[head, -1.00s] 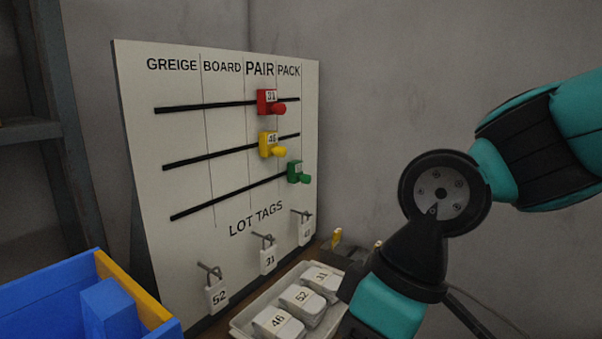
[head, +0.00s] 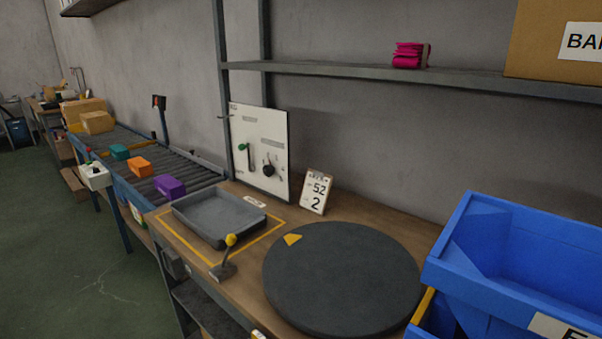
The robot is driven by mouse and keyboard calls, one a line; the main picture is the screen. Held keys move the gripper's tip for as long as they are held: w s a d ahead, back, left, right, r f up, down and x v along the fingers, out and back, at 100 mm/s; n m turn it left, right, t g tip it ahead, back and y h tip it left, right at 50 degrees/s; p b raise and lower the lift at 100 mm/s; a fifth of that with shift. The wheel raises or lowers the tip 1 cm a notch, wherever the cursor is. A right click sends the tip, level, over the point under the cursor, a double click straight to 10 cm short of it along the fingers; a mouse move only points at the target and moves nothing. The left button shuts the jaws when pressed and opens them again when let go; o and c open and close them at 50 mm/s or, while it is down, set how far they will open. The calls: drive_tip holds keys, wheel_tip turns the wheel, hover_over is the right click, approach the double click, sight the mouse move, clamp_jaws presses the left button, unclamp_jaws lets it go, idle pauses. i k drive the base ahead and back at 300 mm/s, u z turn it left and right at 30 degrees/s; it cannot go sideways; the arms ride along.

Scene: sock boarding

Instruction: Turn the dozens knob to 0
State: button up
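A small white panel (head: 275,128) stands upright at the back of the workbench in the head view. A black round knob (head: 268,171) sits on its lower right part; its markings and pointer setting are too small to read, and I cannot tell whether it is the dozens knob. A green-topped lever (head: 245,148) is on the panel's left. My gripper is not in view.
A card reading 52 and 2 (head: 315,192) leans beside the panel. In front are a grey tray (head: 218,217), a yellow-knobbed lever (head: 229,243) and a dark round turntable (head: 345,280). Blue bins (head: 530,250) stand right; a roller conveyor (head: 195,180) with coloured boxes runs left.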

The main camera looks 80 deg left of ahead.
sight(268, 171)
drive_tip(key=u, duration=0.05)
drive_tip(key=k, duration=0.9)
drive_tip(key=u, duration=3.5)
drive_tip(key=i, duration=2.25)
drive_tip(key=z, duration=2.05)
